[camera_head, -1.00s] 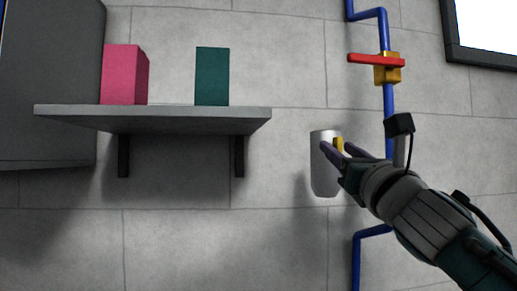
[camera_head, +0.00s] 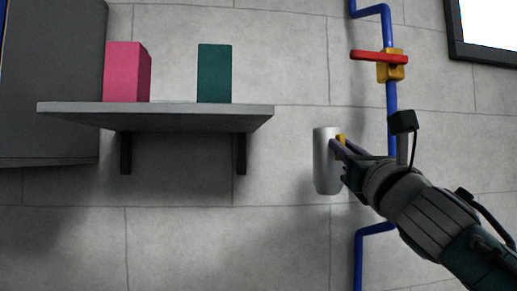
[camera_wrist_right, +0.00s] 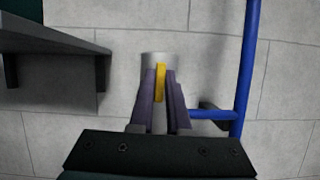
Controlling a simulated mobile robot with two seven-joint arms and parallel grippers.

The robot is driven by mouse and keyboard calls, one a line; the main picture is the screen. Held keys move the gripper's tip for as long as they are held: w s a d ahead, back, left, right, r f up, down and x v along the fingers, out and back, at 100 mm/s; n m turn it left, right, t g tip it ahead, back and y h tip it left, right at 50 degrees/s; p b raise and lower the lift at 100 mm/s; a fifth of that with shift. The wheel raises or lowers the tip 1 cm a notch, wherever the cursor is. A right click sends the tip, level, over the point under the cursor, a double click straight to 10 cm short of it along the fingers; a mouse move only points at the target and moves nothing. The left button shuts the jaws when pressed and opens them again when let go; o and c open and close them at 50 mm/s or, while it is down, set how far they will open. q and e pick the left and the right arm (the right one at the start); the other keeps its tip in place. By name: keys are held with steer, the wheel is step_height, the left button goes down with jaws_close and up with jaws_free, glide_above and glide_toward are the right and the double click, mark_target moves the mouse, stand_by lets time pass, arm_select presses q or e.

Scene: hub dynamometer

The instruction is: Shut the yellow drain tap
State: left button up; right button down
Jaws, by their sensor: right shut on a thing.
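The yellow drain tap (camera_head: 341,139) shows as a small yellow piece at the front of a grey metal cylinder (camera_head: 323,165) on the wall. In the right wrist view the yellow tap handle (camera_wrist_right: 160,82) stands upright between the purple fingers, in front of the cylinder (camera_wrist_right: 156,58). My right gripper (camera_head: 340,150) is shut on the yellow tap; its fingers (camera_wrist_right: 160,90) press on both sides of the handle. The lower part of the tap is hidden by the fingers. My left gripper is not in view.
A blue pipe (camera_head: 391,110) with a red-handled valve (camera_head: 378,57) runs down the wall to the right of the cylinder. A grey shelf (camera_head: 155,113) at left carries a pink box (camera_head: 127,73) and a green box (camera_head: 214,74). The wall below the shelf is clear.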

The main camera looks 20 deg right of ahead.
steer(key=shift+m, duration=0.3)
steer(key=m+g+h, duration=0.1)
steer(key=m+g, duration=0.1)
steer(key=m, duration=0.5)
steer(key=m+g+h+p, duration=0.1)
steer(key=m+g+h, duration=0.1)
steer(key=m, duration=0.4)
steer(key=m+g+h, duration=0.2)
steer(key=m+g, duration=0.1)
steer(key=m, duration=0.4)
steer(key=shift+r+m, duration=0.1)
steer(key=shift+m, duration=0.2)
steer(key=c, duration=0.9)
jaws_free()
steer(key=shift+a, duration=0.1)
